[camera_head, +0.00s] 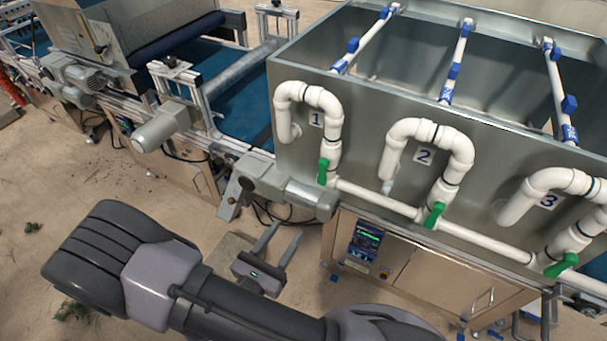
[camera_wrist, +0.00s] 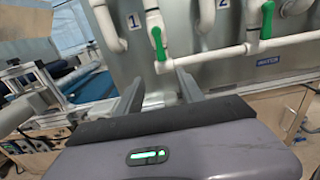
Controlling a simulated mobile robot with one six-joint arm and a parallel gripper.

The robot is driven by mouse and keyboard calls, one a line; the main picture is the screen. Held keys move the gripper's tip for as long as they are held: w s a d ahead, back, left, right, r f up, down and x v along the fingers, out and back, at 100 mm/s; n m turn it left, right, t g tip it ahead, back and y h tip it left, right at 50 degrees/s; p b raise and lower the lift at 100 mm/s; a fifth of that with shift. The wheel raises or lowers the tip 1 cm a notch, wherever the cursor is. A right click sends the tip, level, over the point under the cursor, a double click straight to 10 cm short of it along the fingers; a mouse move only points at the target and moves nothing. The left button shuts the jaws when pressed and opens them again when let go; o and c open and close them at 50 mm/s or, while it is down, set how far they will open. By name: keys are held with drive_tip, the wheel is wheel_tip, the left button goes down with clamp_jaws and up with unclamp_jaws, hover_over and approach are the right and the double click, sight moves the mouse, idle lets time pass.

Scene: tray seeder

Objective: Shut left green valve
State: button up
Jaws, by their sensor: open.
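The left green valve handle (camera_head: 323,171) sits on the white pipe under label 1, on the front of the grey metal tank. It points roughly up and down, along the vertical pipe. It also shows in the wrist view (camera_wrist: 158,43), beyond and above the fingertips. Two more green handles are on the pipes of label 2 (camera_head: 434,215) and label 3 (camera_head: 561,265). My gripper (camera_head: 283,238) is open and empty, below and left of the left valve and apart from it. In the wrist view my gripper (camera_wrist: 157,82) has its two fingers spread toward the tank.
A grey motor (camera_head: 290,190) juts out just below and left of the left valve. A white horizontal pipe (camera_head: 380,197) links the valves. A control panel (camera_head: 366,240) sits on the cabinet below. A conveyor with blue belt (camera_head: 240,105) stands at left. The floor in front is mostly clear.

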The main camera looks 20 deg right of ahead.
sight(321, 181)
drive_tip(key=b+x, duration=0.2)
drive_tip(key=x, duration=1.5)
drive_tip(key=shift+d, duration=0.2)
clamp_jaws()
idle(0.4)
